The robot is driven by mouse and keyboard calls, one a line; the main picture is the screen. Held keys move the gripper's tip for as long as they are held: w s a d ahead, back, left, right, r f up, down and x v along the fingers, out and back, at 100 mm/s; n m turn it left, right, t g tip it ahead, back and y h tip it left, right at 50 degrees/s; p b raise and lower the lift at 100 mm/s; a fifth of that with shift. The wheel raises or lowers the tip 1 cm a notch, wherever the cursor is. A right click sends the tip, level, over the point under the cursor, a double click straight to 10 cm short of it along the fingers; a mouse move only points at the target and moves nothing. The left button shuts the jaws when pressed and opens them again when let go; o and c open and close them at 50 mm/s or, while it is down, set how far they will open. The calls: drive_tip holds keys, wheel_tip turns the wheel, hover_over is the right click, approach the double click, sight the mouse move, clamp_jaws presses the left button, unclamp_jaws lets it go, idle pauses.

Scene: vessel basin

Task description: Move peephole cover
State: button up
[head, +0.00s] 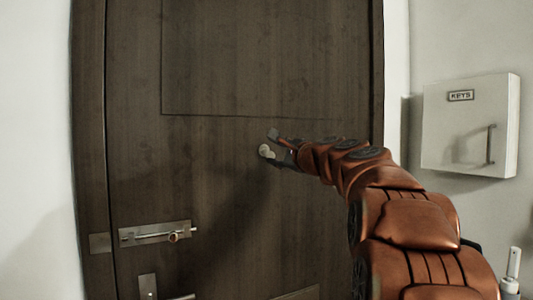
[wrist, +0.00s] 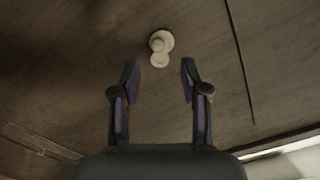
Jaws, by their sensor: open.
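The peephole cover (head: 265,151) is a small pale round piece on the dark wooden door (head: 200,80). In the wrist view the cover (wrist: 159,59) hangs just below a round pale peephole mount (wrist: 162,39), overlapping its lower edge. My gripper (head: 275,148) is close to the cover in the head view, at the end of my outstretched arm. In the wrist view my gripper (wrist: 158,72) is open, its two fingers apart and empty. The cover lies beyond the fingertips, between their lines. Whether a finger touches it cannot be told.
A metal slide bolt (head: 155,233) is on the lower left of the door, with a handle plate (head: 148,287) below it. A white key box (head: 470,125) is on the wall at right. The door surface around the peephole is clear.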

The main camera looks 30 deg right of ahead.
sight(266, 152)
drive_tip(key=shift+w+d+f+p, duration=0.1)
drive_tip(key=shift+w+p, duration=0.25)
drive_tip(key=shift+w, duration=1.4)
drive_tip(key=shift+w+d+f+p, duration=0.1)
drive_tip(key=shift+w+p, duration=0.25)
drive_tip(key=shift+w, duration=1.4)
drive_tip(key=shift+r, duration=0.1)
clamp_jaws()
